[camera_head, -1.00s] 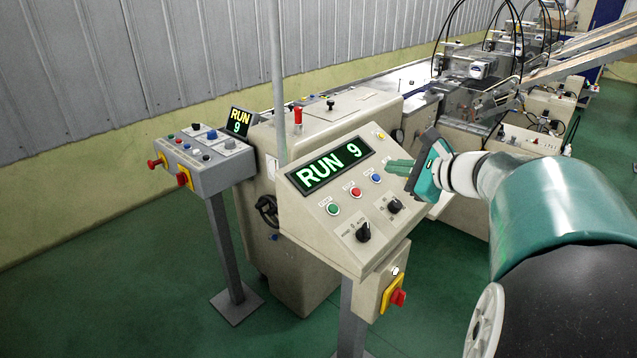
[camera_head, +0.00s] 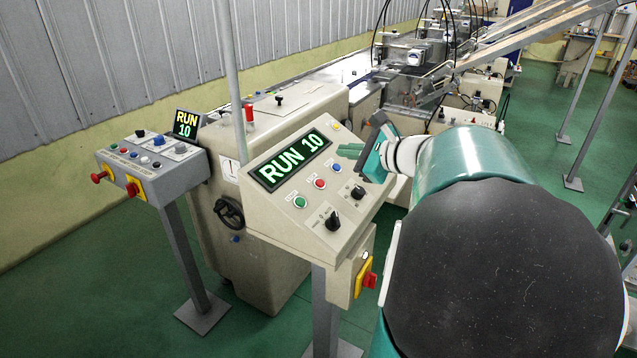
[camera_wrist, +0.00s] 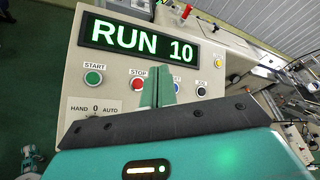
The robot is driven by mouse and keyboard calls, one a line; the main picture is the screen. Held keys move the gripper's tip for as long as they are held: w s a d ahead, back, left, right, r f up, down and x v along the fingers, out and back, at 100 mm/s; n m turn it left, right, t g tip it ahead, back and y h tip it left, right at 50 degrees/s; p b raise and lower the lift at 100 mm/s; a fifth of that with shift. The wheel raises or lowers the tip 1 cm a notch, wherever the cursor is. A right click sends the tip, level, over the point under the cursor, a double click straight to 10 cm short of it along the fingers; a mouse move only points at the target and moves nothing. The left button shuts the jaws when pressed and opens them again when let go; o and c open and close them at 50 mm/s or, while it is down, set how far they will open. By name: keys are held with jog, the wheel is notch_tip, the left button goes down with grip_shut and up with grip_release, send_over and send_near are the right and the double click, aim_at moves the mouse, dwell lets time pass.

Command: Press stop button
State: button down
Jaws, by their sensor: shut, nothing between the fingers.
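The red stop button (camera_wrist: 137,84), labelled STOP, sits on the sloping beige panel (camera_wrist: 62,90). In the head view the red button (camera_head: 320,183) lies between the green start button (camera_head: 300,202) and a blue button (camera_head: 337,167). My gripper (camera_wrist: 160,78) is shut and empty. In the head view my gripper (camera_head: 349,151) is at the panel's upper right. I cannot tell whether it touches the panel.
The display (camera_head: 290,159) above the buttons reads RUN 10. A black rotary knob (camera_head: 333,220) is below them, and a red-and-yellow switch (camera_head: 366,279) is on the lower box. A second control stand (camera_head: 155,165) is at the left.

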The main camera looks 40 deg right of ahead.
jog(key=shift+w+a+f, duration=0.25)
jog(key=shift+w+f, duration=0.35)
jog(key=shift+f, duration=0.6)
jog(key=shift+w+a+f, duration=0.2)
jog(key=shift+w+f, duration=0.4)
jog(key=shift+f, duration=0.65)
jog(key=shift+w+a+f, duration=0.25)
jog(key=shift+w+f, duration=0.35)
jog(key=shift+f, duration=0.6)
jog(key=shift+w+f, duration=0.1)
jog(key=shift+w+a+f, duration=0.1)
jog(key=shift+f, duration=0.15)
jog(key=shift+w+f, duration=0.15)
jog(key=shift+f, duration=0.2)
jog(key=shift+r, duration=0.1)
jog(key=shift+s+r, duration=0.35)
jog(key=shift+r, duration=0.3)
jog(key=shift+r, duration=0.1)
jog(key=r, duration=0.1)
jog(key=s+r, duration=0.1)
jog(key=s+d+r, duration=0.1)
jog(key=r, duration=0.1)
jog(key=shift+s+r, duration=0.1)
